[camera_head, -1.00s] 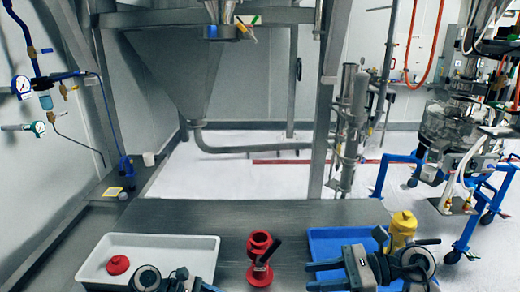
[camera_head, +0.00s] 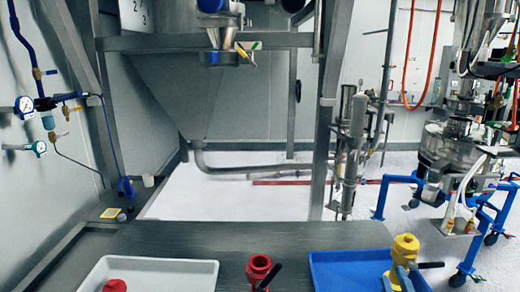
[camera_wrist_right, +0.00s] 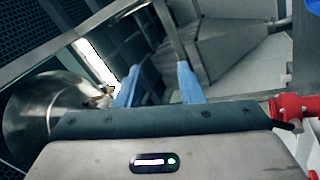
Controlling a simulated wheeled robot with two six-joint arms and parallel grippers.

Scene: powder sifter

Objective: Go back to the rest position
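In the head view, the blue fingertips of my right gripper (camera_head: 398,280) just show at the bottom edge, in front of the yellow valve-like part (camera_head: 405,246). In the right wrist view, the two blue fingers of my right gripper (camera_wrist_right: 158,84) stand apart with nothing between them. My left gripper is out of the head view. A red part (camera_head: 259,268) with a black handle stands upright on the table between the trays. A small red piece (camera_head: 115,286) is in the white tray, partly cut off by the lower edge.
The white tray (camera_head: 190,267) is at left and the blue tray (camera_head: 335,256) at right on the grey table (camera_head: 225,236). The table behind them is clear. A steel hopper (camera_head: 175,85) and frame stand beyond. Blue-legged equipment (camera_head: 460,150) stands at right.

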